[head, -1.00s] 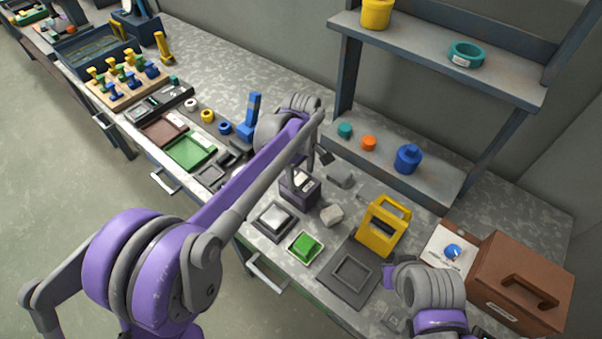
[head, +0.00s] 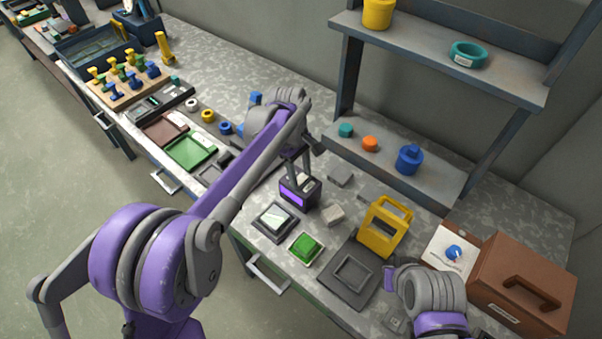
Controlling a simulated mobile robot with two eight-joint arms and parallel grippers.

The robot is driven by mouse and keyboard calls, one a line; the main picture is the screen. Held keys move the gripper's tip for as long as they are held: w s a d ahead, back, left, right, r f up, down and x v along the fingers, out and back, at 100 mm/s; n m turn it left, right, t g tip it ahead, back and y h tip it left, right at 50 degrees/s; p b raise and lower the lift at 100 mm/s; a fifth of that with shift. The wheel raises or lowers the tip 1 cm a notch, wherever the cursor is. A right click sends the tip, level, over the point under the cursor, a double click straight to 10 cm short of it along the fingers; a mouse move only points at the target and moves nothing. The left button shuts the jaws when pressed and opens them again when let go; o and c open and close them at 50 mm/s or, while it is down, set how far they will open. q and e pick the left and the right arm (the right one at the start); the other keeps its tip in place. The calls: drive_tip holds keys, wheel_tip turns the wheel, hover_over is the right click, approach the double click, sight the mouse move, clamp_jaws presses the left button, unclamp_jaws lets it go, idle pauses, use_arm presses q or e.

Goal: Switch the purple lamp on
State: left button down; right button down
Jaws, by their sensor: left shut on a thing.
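The purple lamp (head: 299,194) is a small dark box standing on the grey bench in the middle of the head view. A bright purple strip shows on its front face. My left gripper (head: 299,176) points down at the top of this box and is shut on it. The fingers and the arm's wrist hide part of the top, so the exact part gripped is hard to see.
A grey-framed plate (head: 275,222) and a green button (head: 306,247) lie in front of the lamp. A pale block (head: 333,215) and a yellow lantern-shaped holder (head: 384,228) stand to its right. A brown box (head: 527,282) is farther right. The shelf (head: 440,75) rises behind.

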use_arm(q)
drive_tip(key=shift+c, duration=1.2)
unclamp_jaws()
wheel_tip(320, 180, up, 11)
drive_tip(key=w+a, duration=0.1)
drive_tip(key=shift+a+f+p, duration=0.15)
drive_tip(key=shift+p, duration=0.15)
drive_tip(key=s+a+f+m+t, duration=0.2)
drive_tip(key=s+a+f+m, duration=0.1)
drive_tip(key=s, duration=0.5)
drive_tip(key=s+a+f+m+t+y, duration=0.1)
drive_tip(key=s+a+f+m+t, duration=0.1)
drive_tip(key=s, duration=0.7)
drive_tip(key=s+a+f+m+t, duration=0.2)
drive_tip(key=s+a+f+m, duration=0.3)
drive_tip(key=s+a, duration=0.2)
drive_tip(key=shift+s+a+m, duration=0.4)
drive_tip(key=shift+s, duration=0.25)
